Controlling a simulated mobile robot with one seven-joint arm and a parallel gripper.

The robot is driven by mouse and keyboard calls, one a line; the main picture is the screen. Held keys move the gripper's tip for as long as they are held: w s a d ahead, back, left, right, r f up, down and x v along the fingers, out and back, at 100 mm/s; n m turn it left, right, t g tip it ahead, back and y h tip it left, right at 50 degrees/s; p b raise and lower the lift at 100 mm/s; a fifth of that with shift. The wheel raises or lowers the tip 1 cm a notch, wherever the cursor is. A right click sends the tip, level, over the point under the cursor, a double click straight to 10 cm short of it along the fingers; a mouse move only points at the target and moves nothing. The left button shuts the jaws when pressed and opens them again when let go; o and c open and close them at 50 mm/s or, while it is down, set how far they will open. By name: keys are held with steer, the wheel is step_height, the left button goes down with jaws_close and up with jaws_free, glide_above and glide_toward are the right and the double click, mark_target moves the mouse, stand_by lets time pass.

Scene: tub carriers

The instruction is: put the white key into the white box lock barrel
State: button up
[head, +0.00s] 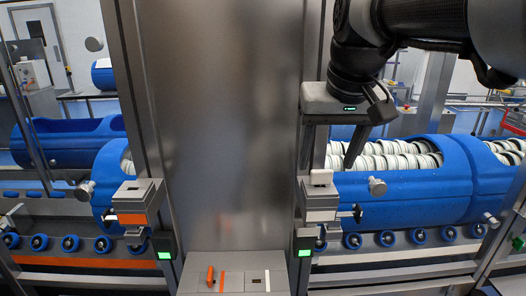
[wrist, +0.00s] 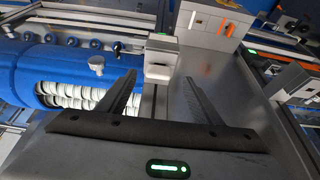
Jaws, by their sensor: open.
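The white box (head: 320,199), grey with a white band, is fixed to the right side of the steel column. The white key (head: 321,177) stands at the top of this box, where the lock barrel is. I cannot tell how deep it sits in the barrel, which is hidden. My gripper (head: 328,167) is open, pointing down, with one finger on each side above the key. In the wrist view, the box (wrist: 160,67) and the pale key head (wrist: 162,39) appear just beyond and between the open fingers (wrist: 162,77). Nothing is held.
An orange-banded box (head: 132,199) is on the column's left side. A grey holder (head: 232,285) below has an orange key (head: 210,276) and an empty-looking slot by a white mark. Blue tubs (head: 405,198) of pale rings lie right of the white box.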

mark_target(323, 171)
steer(key=x, duration=0.5)
steer(key=shift+w+d, duration=0.1)
steer(key=shift+w, duration=0.2)
